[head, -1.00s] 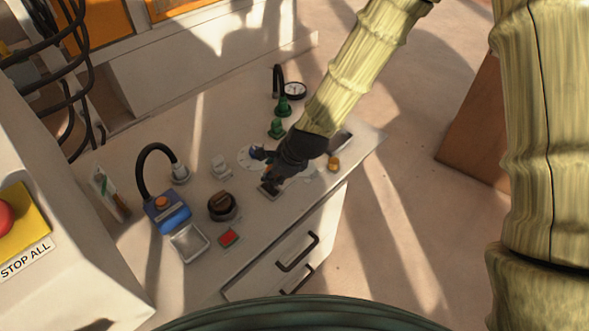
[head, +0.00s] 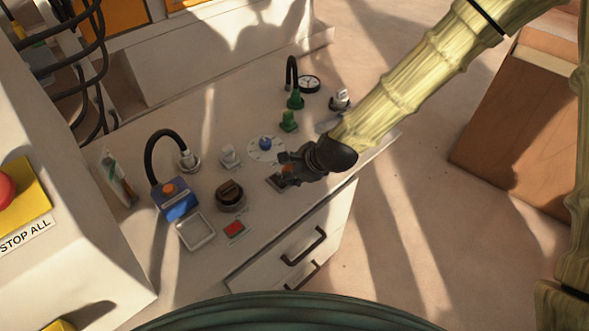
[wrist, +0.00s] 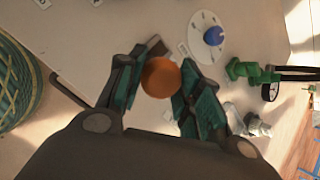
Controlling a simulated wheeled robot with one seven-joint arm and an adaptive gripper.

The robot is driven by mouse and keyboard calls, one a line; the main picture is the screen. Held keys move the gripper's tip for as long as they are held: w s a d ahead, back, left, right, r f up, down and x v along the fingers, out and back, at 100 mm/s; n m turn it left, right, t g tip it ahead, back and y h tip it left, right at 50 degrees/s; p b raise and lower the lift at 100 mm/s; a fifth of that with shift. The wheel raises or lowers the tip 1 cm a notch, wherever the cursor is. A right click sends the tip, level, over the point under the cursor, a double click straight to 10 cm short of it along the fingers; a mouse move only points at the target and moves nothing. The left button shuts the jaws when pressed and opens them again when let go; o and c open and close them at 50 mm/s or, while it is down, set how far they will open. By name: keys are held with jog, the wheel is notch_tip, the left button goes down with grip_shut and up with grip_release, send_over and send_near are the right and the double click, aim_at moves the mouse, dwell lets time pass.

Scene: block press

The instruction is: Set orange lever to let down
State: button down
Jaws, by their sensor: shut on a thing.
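The orange lever's round knob (wrist: 161,77) sits between my two fingers in the wrist view. My gripper (wrist: 158,88) is shut on it, with one finger on each side. In the head view my gripper (head: 281,169) is low over the worktop, and a small bit of the orange knob (head: 288,168) shows between the fingers. A small slotted plate (head: 276,184) lies just below the fingers. The lever's shaft is hidden, so its tilt cannot be told.
A white dial with a blue knob (head: 265,143) is close behind my gripper. A dark round knob (head: 230,194), a red button (head: 234,229), a blue box (head: 178,203) and green fittings (head: 289,122) stand around. Drawer handles (head: 303,246) stick out in front.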

jog(key=shift+s+d+f, duration=0.15)
jog(key=shift+f, duration=0.05)
jog(key=c, duration=0.9)
grip_release()
jog(key=shift+c, duration=0.2)
jog(key=shift+r, duration=0.15)
jog(key=v, duration=1.1)
jog(key=shift+d+r, duration=0.2)
jog(key=shift+r, duration=0.15)
jog(key=shift+s, duration=0.1)
